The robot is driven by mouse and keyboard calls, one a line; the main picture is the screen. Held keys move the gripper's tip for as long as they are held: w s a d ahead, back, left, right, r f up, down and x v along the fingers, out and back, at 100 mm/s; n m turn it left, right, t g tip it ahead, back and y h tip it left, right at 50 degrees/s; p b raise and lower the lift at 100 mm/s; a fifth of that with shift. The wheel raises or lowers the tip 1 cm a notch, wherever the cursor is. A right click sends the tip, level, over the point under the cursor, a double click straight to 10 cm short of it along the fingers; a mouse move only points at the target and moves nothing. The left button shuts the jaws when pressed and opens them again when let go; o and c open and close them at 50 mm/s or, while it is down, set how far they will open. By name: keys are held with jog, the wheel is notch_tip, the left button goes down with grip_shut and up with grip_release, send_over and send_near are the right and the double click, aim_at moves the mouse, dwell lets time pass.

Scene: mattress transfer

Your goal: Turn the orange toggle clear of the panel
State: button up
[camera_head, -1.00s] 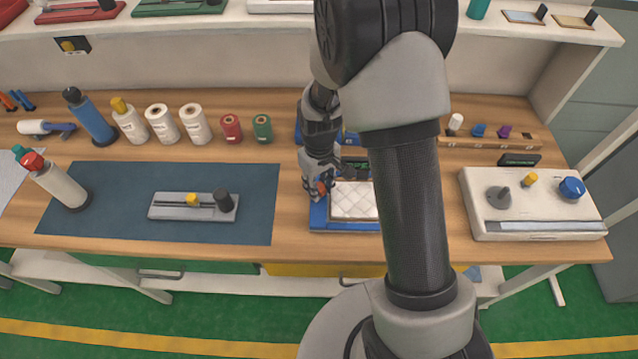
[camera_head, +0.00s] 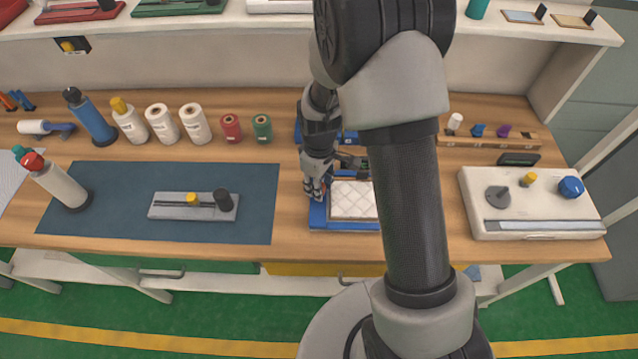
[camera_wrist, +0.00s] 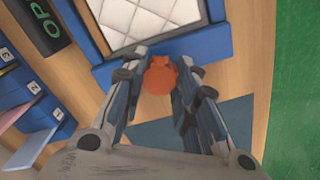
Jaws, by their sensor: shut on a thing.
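The orange toggle (camera_wrist: 159,78) shows in the wrist view between my fingertips, at the edge of the blue frame (camera_wrist: 221,42). My gripper (camera_wrist: 160,72) is shut on it, with one finger on each side. In the head view my gripper (camera_head: 318,190) is at the left edge of the blue frame (camera_head: 330,224), and the toggle is mostly hidden there. The white quilted panel (camera_head: 352,200) lies in the frame; it also shows in the wrist view (camera_wrist: 145,15). I cannot tell whether the toggle overlaps the panel.
A dark blue mat (camera_head: 110,215) with a grey slider fixture (camera_head: 170,207) lies to the left. A white control box (camera_head: 535,215) stands to the right. Blue numbered bins (camera_wrist: 35,110) and a dark "OP" sign (camera_wrist: 45,28) are near the frame. My arm hides the frame's right side.

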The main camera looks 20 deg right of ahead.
jog(key=o, duration=1.1)
jog(key=shift+c, duration=0.2)
notch_tip(320, 180, up, 12)
